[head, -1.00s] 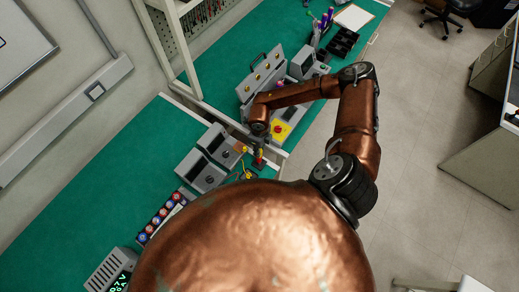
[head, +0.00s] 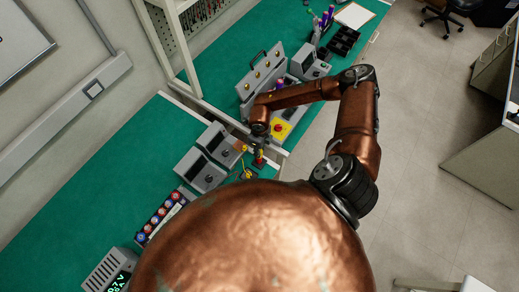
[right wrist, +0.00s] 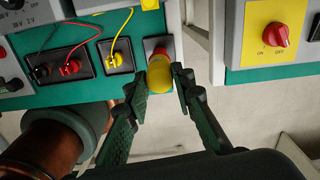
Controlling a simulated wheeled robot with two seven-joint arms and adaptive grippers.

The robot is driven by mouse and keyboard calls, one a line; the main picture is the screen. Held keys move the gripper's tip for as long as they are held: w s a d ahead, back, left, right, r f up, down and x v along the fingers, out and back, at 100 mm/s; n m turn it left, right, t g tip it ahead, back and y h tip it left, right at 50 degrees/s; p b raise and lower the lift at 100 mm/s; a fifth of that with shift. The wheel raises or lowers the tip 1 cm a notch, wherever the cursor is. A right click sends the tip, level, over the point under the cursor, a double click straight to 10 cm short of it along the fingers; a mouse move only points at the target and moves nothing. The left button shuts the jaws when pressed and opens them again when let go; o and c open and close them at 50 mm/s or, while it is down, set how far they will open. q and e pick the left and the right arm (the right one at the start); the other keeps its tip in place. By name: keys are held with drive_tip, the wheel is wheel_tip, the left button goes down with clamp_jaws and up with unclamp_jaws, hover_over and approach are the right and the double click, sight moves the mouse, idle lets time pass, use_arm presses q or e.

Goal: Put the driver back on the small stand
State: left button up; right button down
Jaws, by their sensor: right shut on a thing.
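My right gripper (head: 259,146) reaches down over the green bench beside the bench's edge. In the right wrist view its two fingers (right wrist: 160,86) are shut on the yellow handle of the driver (right wrist: 159,75), one on each side. The driver is seen nearly end-on, so its tip is hidden. My left gripper is not in view.
Black terminal blocks (right wrist: 71,65) with red, black and yellow leads sit left of the stand. A yellow panel with a red rotary switch (right wrist: 275,35) is at the right. Grey meter boxes (head: 201,170) stand on the bench. Open floor lies beyond the bench edge.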

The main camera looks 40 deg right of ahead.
drive_tip(key=shift+f, duration=0.25)
idle(0.3)
drive_tip(key=c, duration=1.6)
unclamp_jaws()
drive_tip(key=shift+r+p, duration=1.95)
drive_tip(key=shift+r, duration=1.1)
